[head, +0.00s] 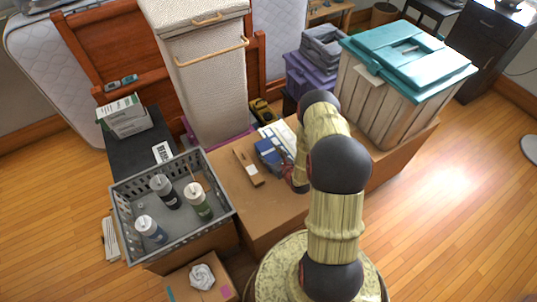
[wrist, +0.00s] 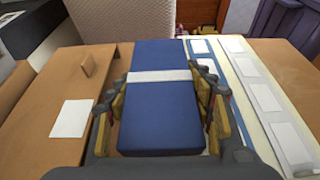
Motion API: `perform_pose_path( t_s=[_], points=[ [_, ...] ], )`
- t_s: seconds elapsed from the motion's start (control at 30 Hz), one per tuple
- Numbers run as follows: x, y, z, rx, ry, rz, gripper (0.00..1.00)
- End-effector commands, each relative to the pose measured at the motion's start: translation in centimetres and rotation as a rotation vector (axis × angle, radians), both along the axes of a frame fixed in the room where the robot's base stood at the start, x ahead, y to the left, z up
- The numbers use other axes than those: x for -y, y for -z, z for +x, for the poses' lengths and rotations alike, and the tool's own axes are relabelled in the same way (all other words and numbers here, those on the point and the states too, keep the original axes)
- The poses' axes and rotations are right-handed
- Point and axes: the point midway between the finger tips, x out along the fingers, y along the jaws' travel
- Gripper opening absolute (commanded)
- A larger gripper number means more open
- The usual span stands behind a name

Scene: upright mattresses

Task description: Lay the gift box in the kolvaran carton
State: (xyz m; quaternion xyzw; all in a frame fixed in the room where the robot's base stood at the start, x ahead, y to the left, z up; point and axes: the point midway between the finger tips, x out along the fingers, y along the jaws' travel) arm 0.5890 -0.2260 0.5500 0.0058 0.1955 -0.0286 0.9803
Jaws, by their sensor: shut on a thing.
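The gift box (wrist: 165,110), blue with a white band, lies between the two fingers of my gripper (wrist: 162,92) in the wrist view. My gripper is shut on its sides. In the head view the gift box (head: 269,153) shows just left of my arm, over the brown table; my arm partly hides the gripper there. I cannot tell whether the box touches the surface under it. No readable name marks the kolvaran carton; an open cardboard box (head: 222,291) with crumpled white paper stands at the bottom edge, but I cannot tell if it is that carton.
A brown piece (head: 248,167) lies beside the gift box. A wooden crate with a teal lid (head: 405,60) stands right. A tall cream hamper (head: 205,85) stands behind. Floor at right is clear.

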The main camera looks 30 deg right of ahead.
Motion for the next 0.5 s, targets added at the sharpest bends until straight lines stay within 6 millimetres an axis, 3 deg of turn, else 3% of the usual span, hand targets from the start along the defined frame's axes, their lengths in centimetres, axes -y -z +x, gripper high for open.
perform_pose_path(
  t_s=[0.07,0.1,0.37,0.5],
  points=[
    [0.01,0.32,0.03,0.001,0.0,0.0,0.17],
    [-0.02,0.26,-0.02,0.0,0.0,0.0,0.55],
    [-0.01,0.22,-0.02,0.0,0.0,0.0,0.69],
    [-0.01,0.21,-0.02,0.0,0.0,0.0,0.71]
  ],
)
